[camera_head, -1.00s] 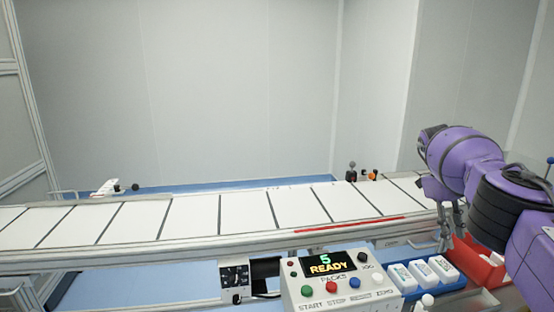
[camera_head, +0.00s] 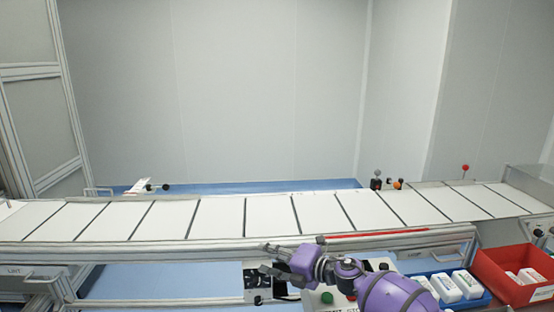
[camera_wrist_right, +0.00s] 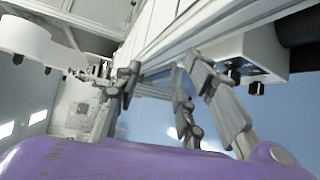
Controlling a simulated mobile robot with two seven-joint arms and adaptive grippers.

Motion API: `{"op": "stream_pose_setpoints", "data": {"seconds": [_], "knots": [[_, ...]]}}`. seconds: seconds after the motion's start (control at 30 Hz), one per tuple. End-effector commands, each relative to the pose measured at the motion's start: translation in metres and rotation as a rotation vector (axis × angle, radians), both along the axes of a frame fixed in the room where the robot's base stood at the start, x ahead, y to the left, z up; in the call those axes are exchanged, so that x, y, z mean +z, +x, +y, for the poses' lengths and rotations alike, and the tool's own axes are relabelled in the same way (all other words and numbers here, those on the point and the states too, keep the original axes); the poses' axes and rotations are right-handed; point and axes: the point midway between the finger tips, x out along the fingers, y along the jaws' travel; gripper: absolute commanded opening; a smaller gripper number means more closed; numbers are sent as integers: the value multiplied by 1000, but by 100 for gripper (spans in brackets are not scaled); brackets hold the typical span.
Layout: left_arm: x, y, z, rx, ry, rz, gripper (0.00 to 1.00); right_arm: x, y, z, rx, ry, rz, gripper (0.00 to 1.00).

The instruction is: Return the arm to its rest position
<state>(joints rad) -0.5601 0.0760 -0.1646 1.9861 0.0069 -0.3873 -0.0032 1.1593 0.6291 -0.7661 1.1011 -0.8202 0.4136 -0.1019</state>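My right arm, purple with a grey gripper, reaches across the bottom middle of the head view. The right gripper (camera_head: 268,259) points left, in front of the conveyor's front rail and above the control box. Its fingers are apart with nothing between them, as the right wrist view also shows (camera_wrist_right: 160,85). The arm covers most of the control box and its display. My left gripper is in neither view.
The conveyor (camera_head: 270,215) with white panels spans the scene. A blue tray (camera_head: 478,299) of white packs and a red bin (camera_head: 500,268) with white items stand at the lower right. A grey box with black knobs (camera_head: 257,279) sits below the conveyor rail, close to the gripper.

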Motion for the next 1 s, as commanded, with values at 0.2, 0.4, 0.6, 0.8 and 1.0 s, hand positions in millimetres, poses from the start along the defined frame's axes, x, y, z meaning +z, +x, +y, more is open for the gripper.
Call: {"op": "stream_pose_setpoints", "data": {"seconds": [0.2,0.4,0.6,0.8,1.0], "knots": [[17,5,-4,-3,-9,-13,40,-28,-69,1,-306,461,321,37],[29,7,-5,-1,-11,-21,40,-73,-141,-40,-611,775,642,37],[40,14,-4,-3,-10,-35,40,-119,-232,-92,-905,1016,930,37],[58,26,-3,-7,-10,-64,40,-151,-339,-146,-1170,1206,1132,37],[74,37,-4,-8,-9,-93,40,-173,-449,-195,-1398,1321,1201,37]]}}
